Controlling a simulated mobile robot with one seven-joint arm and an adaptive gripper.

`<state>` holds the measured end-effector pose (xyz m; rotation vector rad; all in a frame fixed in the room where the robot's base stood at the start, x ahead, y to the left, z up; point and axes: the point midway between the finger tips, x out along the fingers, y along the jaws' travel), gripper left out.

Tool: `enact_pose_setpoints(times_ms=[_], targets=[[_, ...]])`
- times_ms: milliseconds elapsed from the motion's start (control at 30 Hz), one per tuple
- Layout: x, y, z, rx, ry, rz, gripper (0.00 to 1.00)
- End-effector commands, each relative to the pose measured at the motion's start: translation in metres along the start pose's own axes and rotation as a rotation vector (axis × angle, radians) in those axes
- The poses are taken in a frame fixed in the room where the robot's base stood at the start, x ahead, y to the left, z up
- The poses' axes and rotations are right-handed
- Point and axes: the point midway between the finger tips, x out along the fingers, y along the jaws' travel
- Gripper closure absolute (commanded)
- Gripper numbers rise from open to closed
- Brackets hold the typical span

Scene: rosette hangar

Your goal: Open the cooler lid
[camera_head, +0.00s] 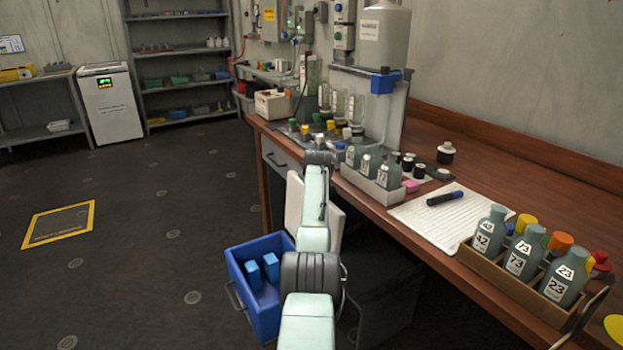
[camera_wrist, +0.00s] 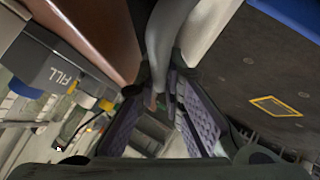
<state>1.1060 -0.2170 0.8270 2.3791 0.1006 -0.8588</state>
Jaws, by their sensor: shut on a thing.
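The cooler is a blue box (camera_head: 238,265) on the floor by the bench, with its top open and blue blocks (camera_head: 271,268) inside. Its white lid (camera_head: 294,205) stands raised on the bench side, partly hidden behind my arm. In the wrist view a pale panel, which looks like the lid (camera_wrist: 212,30), lies beyond the fingertips, and a blue edge of the cooler (camera_wrist: 288,16) shows at upper right. In the head view the fingers are hidden behind my arm.
The wooden bench (camera_head: 455,260) runs close along the right, with a bottle tray (camera_head: 372,188), a notepad (camera_head: 425,222) and a crate of numbered bottles (camera_head: 512,288). A dark box-like thing (camera_head: 385,300) is under the bench. The floor (camera_head: 150,270) at left is open.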

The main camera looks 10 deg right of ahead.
Motion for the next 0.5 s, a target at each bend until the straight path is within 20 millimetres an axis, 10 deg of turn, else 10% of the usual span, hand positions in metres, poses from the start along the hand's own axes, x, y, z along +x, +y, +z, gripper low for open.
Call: enact_pose_setpoints(times_ms=[367, 500], targets=[[0.0034, -0.0053, 0.0048, 0.000, -0.009, -0.009, 1.00], [0.0036, -0.0057, 0.0051, -0.001, -0.009, -0.009, 0.84]])
